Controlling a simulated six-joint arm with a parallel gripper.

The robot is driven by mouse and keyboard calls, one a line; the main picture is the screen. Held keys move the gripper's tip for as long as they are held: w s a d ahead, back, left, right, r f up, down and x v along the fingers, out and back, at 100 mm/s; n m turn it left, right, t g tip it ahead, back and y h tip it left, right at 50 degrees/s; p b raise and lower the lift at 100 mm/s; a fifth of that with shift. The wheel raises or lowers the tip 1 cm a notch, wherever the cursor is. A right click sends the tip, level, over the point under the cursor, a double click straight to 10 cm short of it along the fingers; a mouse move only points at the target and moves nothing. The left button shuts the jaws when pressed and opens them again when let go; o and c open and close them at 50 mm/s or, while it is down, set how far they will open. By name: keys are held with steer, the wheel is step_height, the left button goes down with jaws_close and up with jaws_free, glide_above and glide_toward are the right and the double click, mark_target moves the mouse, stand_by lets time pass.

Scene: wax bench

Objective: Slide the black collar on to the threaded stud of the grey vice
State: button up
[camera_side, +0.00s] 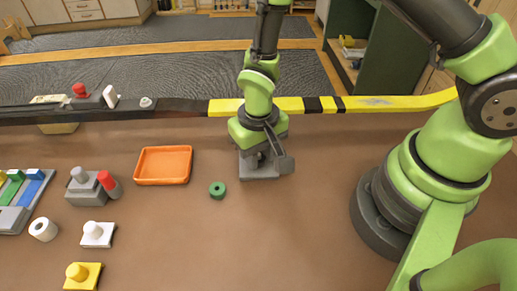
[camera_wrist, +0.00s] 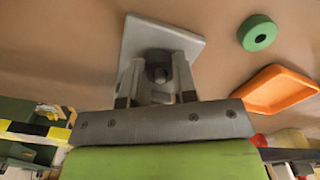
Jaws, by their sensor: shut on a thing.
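The grey vice (camera_side: 91,193) stands at the left in the side view, with an upright stud (camera_side: 78,175) on top and a red handle at its right. My gripper (camera_side: 263,163) is well to the right of it, low over a square grey plate (camera_side: 258,177). In the wrist view my gripper (camera_wrist: 158,78) is shut on a small dark round thing, seemingly the black collar (camera_wrist: 159,74). The plate (camera_wrist: 150,34) lies just beyond the fingertips. The fingers hide much of the collar, and I cannot tell whether it is around a peg of the plate.
An orange tray (camera_side: 163,166) and a green ring (camera_side: 217,190) lie between my gripper and the vice. A white peg stand (camera_side: 97,236), yellow peg stand (camera_side: 82,277) and white ring (camera_side: 43,229) are near the vice. A dark and yellow rail (camera_side: 290,105) runs behind.

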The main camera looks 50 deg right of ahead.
steer(key=shift+f, duration=0.45)
steer(key=o, duration=1)
steer(key=shift+c, duration=0.2)
steer(key=shift+r, duration=0.1)
step_height(320, 180, up, 10)
steer(key=shift+f, duration=0.15)
steer(key=s+d+r+t+y, duration=0.1)
steer(key=s+d+r+t, duration=0.1)
steer(key=r, duration=0.5)
steer(key=s+d+r+t, duration=0.2)
steer(key=r, duration=0.5)
steer(key=s+d+r+m+t+y, duration=0.1)
steer(key=s+d+r+t, duration=0.1)
steer(key=s+r, duration=0.4)
steer(key=shift+s+t, duration=0.6)
steer(key=shift+s, duration=0.5)
